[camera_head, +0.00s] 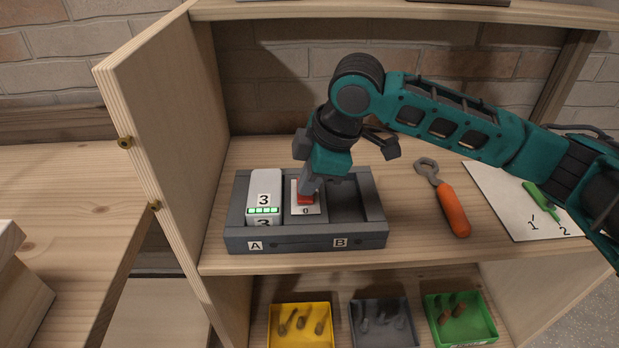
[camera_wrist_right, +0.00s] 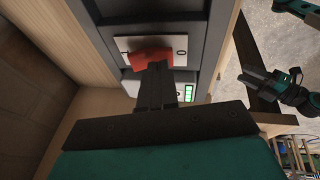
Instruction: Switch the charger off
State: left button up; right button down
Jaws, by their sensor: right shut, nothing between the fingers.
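The dark grey charger (camera_head: 305,242) sits on the shelf, with bays marked A and B. A white battery (camera_head: 265,193) marked 3 stands in bay A, its green lights lit; bay B looks empty. Between them is a red switch (camera_head: 306,199) on a white plate, with a 0 at its front edge. The switch also shows in the right wrist view (camera_wrist_right: 152,56). My right gripper (camera_head: 308,187) is shut and empty, pointing down with its tips at the switch; I cannot tell if they touch. My left gripper (camera_wrist_right: 262,78) shows at the right of the wrist view, its jaws unclear.
A wrench with an orange handle (camera_head: 453,209) lies right of the charger. Beyond it is a white sheet (camera_head: 510,205) with a green tool (camera_head: 544,198). Yellow (camera_head: 301,340), grey and green bins stand on the shelf below. A wooden side panel (camera_head: 170,120) rises on the left.

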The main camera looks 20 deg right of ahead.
pick_arm(q)
jog(key=shift+f, duration=0.1)
pick_arm(e)
jog(key=shift+r+p, duration=0.85)
jog(key=shift+p, duration=0.3)
notch_tip(320, 180, up, 3)
jog(key=p, duration=0.3)
jog(key=shift+f+p, duration=0.15)
jog(key=shift+p, duration=0.15)
jog(key=shift+r, duration=0.35)
notch_tip(320, 180, up, 7)
send_over(309, 198)
jog(key=s+d, duration=0.2)
jog(key=s, duration=0.1)
pick_arm(q)
jog(key=r, duration=0.5)
jog(key=shift+s+a, duration=0.15)
jog(key=shift+s, duration=0.25)
pick_arm(e)
jog(key=shift+s+d+r, duration=0.1)
jog(key=shift+r, duration=0.5)
pick_arm(q)
jog(key=shift+s+f, duration=0.1)
jog(key=shift+s, duration=0.05)
